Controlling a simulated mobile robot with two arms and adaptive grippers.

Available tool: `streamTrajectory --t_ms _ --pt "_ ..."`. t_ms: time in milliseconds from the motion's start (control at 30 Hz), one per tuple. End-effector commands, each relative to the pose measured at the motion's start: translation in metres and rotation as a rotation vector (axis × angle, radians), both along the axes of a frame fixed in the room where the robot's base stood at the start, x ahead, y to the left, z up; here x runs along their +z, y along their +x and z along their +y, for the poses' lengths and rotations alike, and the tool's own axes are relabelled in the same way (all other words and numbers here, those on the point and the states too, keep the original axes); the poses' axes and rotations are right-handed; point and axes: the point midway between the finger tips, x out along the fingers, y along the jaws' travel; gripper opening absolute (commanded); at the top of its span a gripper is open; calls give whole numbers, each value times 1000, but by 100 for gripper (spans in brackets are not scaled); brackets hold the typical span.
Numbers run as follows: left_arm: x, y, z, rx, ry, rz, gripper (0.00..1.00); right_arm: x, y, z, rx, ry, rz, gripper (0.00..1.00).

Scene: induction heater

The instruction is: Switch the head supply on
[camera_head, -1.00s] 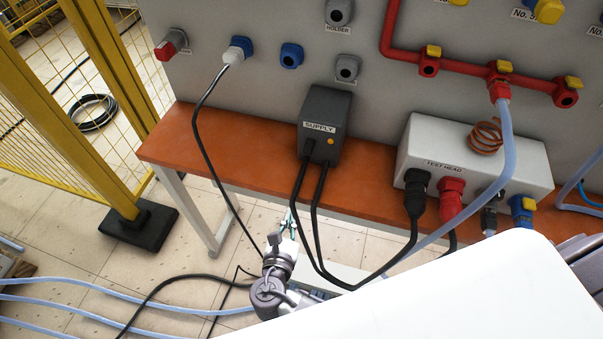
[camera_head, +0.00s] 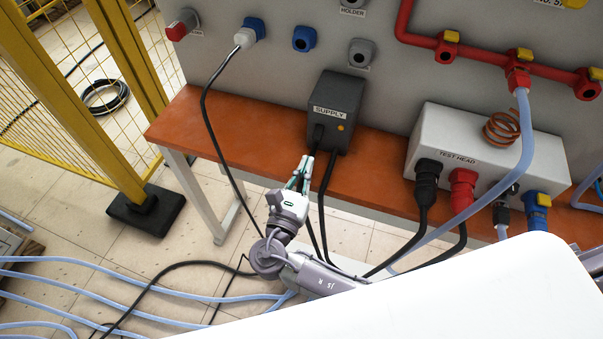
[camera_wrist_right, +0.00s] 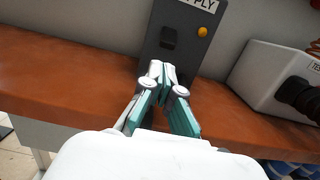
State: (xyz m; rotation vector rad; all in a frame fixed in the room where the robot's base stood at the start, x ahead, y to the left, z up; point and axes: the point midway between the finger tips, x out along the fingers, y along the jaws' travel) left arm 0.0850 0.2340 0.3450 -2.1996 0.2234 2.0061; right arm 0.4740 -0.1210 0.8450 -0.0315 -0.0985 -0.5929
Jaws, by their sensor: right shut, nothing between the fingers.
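The head supply (camera_head: 336,95) is a dark grey box labelled SUPPLY, standing on the orange bench against the grey panel. An orange round lamp or button (camera_wrist_right: 202,31) and a black switch-like part (camera_wrist_right: 168,38) show on its front in the right wrist view. I cannot tell the switch's position. My right gripper (camera_head: 308,160) is in front of and just below the box in the head view. In the wrist view its fingertips (camera_wrist_right: 160,68) are together, empty, and just below the black part. I cannot tell if they touch the box. My left gripper is not in view.
Black cables (camera_head: 327,185) hang from the supply beside my gripper. A white TEST HEAD box (camera_head: 480,135) with plugs and hoses stands to the right on the bench (camera_head: 230,140). A red knob (camera_head: 182,25) is on the panel. A yellow fence (camera_head: 90,130) stands left.

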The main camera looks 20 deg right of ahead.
Motion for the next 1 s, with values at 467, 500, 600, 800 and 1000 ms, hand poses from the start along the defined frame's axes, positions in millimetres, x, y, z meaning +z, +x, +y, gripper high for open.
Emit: streamTrajectory --t_ms 467,500,600,800,1000 --pt "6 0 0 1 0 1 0 5 43 -29 0 1 0 0" --pt "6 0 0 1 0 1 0 5 43 -29 0 2 1 0" --pt "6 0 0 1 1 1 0 5 43 -29 0 2 1 0" --pt "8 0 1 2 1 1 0 6 43 -29 0 3 4 0" --pt "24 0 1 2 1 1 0 11 41 -28 0 23 34 0"
